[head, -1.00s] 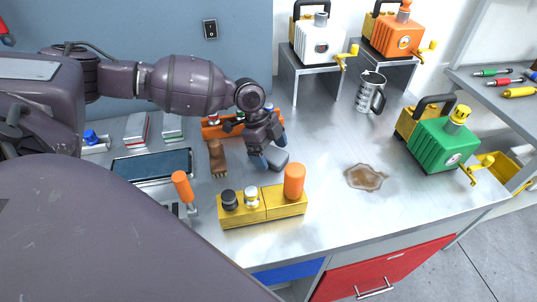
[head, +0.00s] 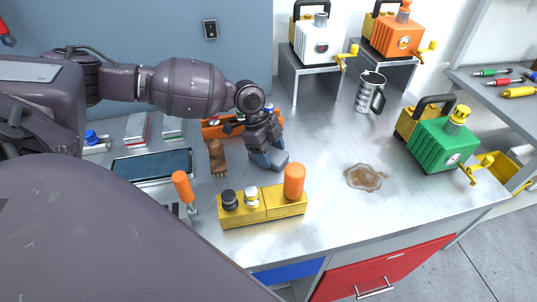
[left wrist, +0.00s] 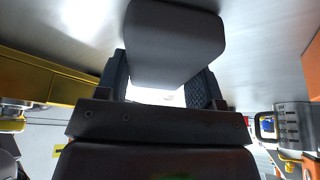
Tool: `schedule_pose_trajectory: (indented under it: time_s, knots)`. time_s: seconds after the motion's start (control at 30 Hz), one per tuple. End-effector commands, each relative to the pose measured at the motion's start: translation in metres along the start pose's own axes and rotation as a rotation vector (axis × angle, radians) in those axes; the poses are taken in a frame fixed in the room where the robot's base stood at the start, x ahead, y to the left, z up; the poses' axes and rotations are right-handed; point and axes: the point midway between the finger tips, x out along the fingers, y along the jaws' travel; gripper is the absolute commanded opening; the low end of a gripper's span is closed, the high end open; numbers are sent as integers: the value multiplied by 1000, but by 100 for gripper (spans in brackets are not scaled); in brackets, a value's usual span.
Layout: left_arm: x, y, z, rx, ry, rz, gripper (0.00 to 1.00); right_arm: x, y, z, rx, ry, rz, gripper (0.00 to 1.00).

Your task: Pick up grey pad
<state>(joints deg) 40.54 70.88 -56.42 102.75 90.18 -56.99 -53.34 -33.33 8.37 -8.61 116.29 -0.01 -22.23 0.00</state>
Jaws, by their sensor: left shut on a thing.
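The grey pad (head: 277,160) is a small rounded block at the middle of the metal table, just behind the yellow block holder. My left gripper (head: 268,158) reaches down over it, its fingers on either side. In the left wrist view the pad (left wrist: 175,45) sits between the two dark, textured fingers of the gripper (left wrist: 168,88), which is shut on it. The head view does not clearly show whether the pad touches the table. My right gripper is not in view.
The yellow holder (head: 262,205) with an orange peg stands in front of the pad. A wooden brush (head: 217,157) and an orange holder (head: 213,131) are to the left and behind. A brown puddle (head: 366,177) lies to the right, with clear table between.

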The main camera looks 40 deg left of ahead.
Motion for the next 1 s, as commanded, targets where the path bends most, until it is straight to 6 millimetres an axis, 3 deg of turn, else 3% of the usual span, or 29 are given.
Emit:
schedule_pose_trajectory:
  time_s: [0.33, 0.47, 1.0]
  knots:
    - [-2, 0, -1, 1, 0, 0, 35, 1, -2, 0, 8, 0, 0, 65]
    - [-15, 0, -6, 2, 0, -3, 35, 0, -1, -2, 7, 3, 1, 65]
    - [-138, 0, -57, 4, 0, -6, 35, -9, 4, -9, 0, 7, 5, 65]
